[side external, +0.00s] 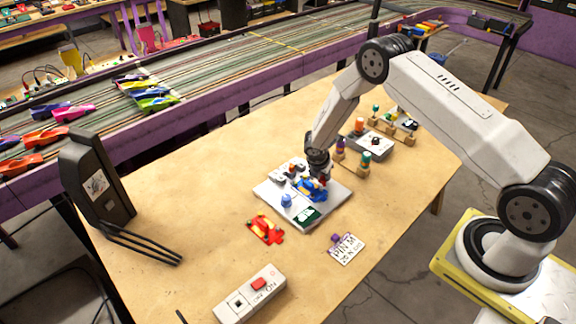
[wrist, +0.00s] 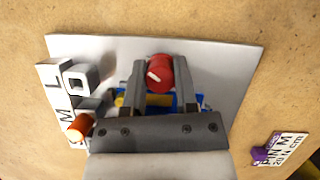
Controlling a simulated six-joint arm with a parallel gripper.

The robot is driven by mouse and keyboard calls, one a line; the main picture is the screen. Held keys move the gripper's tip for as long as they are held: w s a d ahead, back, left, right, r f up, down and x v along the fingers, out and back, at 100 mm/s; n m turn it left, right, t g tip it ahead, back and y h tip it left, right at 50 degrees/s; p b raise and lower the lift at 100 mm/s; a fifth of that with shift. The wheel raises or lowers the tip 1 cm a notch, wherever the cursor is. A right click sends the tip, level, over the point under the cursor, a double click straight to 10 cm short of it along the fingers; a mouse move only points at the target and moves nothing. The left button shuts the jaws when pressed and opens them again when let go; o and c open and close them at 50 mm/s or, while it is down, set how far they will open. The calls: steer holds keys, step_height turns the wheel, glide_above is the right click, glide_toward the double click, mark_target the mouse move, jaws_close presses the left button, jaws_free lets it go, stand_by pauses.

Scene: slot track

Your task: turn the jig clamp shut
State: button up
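The jig is a light grey plate (side external: 268,190) on the wooden table, with a blue body under my gripper (side external: 316,184). In the wrist view, a round red knob (wrist: 158,73) with a white mark, apparently the clamp's, stands over the blue and yellow part (wrist: 160,100). My gripper's fingers (wrist: 159,80) lie on both sides of the knob and look closed on it. The white mark points to the upper left. In the side view my gripper hides the knob. Grey blocks lettered L, M and S (wrist: 62,90) stand at the plate's left in the wrist view.
An orange cylinder (wrist: 80,127) sits by the S block. A red car body (side external: 265,229), a PIN M card (side external: 346,249) and an on/off switch box (side external: 250,293) lie in front. Several pegs and a second grey fixture (side external: 370,144) stand behind. A black stand (side external: 95,185) is at left.

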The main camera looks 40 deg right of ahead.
jaws_close()
steer(key=shift+m, duration=0.4)
steer(key=m+g, duration=0.2)
steer(key=m, duration=0.3)
steer(key=m+g+y, duration=0.1)
steer(key=m+g, duration=0.1)
steer(key=m, duration=0.3)
stand_by(0.4)
steer(key=o, duration=0.7)
jaws_free()
steer(key=shift+y, duration=0.3)
steer(key=shift+r, duration=0.1)
